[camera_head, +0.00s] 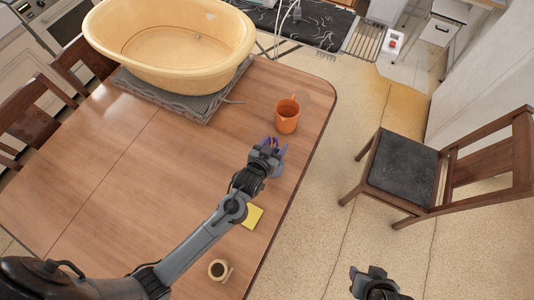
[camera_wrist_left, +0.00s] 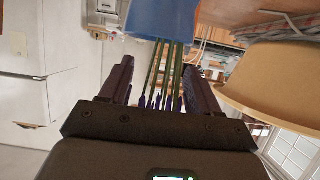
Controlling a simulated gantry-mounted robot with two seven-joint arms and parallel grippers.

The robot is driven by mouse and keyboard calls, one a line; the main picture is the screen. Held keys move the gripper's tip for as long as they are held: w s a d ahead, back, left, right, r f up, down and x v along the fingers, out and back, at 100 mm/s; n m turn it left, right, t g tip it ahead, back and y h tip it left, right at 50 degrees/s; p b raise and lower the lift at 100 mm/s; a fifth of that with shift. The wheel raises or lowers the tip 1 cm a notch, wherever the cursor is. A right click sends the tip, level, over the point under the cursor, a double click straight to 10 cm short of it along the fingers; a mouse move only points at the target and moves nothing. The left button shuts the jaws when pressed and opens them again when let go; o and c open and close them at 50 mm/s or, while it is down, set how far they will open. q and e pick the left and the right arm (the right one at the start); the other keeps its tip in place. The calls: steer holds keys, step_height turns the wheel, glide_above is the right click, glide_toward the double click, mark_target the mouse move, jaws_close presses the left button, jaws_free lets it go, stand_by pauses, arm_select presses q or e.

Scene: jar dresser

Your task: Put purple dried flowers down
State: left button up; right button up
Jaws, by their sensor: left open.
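The purple dried flowers (camera_head: 279,163) show as bluish-purple patches around my left gripper (camera_head: 270,147), near the table's right edge. In the left wrist view, thin green stems with purple tips (camera_wrist_left: 164,102) lie between the two spread fingers, below a blue part (camera_wrist_left: 164,18) at the top. My left gripper is open around the stems. The fingers largely hide the flowers in the head view, so I cannot tell whether they rest on the table. My right gripper (camera_head: 370,275) is off the table at the lower right, and its jaw state is unclear.
An orange mug (camera_head: 287,117) stands just beyond the left gripper. A yellow square block (camera_head: 252,217) and a small cup (camera_head: 219,269) are nearer on the table (camera_head: 120,200). A large cream tub (camera_head: 150,70) sits on a grey mat at the back. A chair (camera_head: 402,166) stands right.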

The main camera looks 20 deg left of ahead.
arm_select(q)
steer(key=s+a+r+g, duration=0.1)
steer(key=s+a+g, duration=0.1)
steer(key=s, duration=0.7)
steer(key=s+a+r+m+g, duration=0.1)
steer(key=s+g, duration=0.3)
steer(key=s, duration=0.4)
steer(key=s+a+r+g, duration=0.2)
steer(key=s+a+g, duration=0.1)
steer(key=s, duration=0.6)
steer(key=shift+s+a+r+m+g+p, duration=0.15)
steer(key=shift+s+r+m+g+p, duration=0.15)
steer(key=shift+m+g+p, duration=0.15)
steer(key=shift+r, duration=0.3)
steer(key=shift+o, duration=0.9)
step_height(320, 180, up, 21)
steer(key=p, duration=2.1)
steer(key=shift+f, duration=0.2)
steer(key=shift+f, duration=0.1)
